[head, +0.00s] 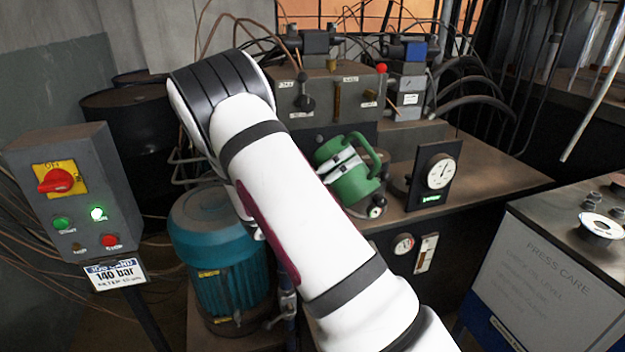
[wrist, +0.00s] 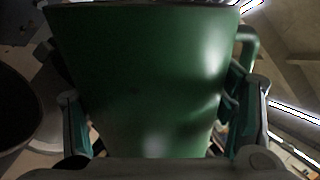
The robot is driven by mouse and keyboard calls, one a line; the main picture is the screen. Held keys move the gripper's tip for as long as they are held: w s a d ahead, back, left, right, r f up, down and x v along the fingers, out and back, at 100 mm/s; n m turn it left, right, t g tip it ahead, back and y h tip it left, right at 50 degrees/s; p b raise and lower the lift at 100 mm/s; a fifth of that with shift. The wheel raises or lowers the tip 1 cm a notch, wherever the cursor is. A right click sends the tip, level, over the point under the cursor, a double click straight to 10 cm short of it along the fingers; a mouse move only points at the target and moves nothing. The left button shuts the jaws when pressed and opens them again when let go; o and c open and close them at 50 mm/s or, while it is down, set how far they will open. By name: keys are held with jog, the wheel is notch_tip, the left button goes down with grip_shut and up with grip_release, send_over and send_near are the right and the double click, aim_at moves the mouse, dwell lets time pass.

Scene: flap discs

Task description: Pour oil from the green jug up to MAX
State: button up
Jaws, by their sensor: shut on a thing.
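The green jug (head: 352,185) is held above the oil tank's top (head: 470,160), leaning to one side, with its handle toward the upper right in the head view. A pale and dark band crosses its body. In the wrist view the jug's green wall (wrist: 145,70) fills the middle. My gripper (wrist: 160,120) has a finger on each side of the jug and is shut on it. In the head view my white arm hides most of the gripper. A small sight gauge (head: 426,253) is on the tank front; its level and any MAX mark are too small to read. No oil stream is visible.
A dial gauge (head: 438,173) stands right of the jug. A valve block with a red knob (head: 340,92) is behind it. A teal motor (head: 220,255) and a switch box (head: 75,195) are left. A grey cabinet (head: 545,270) is at right.

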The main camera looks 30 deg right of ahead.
dwell(0.8)
jog(key=shift+f+m, duration=0.3)
jog(key=shift+m, duration=0.3)
jog(key=shift+s+r+m+g, duration=0.1)
jog(key=shift+m+g, duration=0.2)
jog(key=shift+m, duration=0.2)
jog(key=shift+y, duration=0.3)
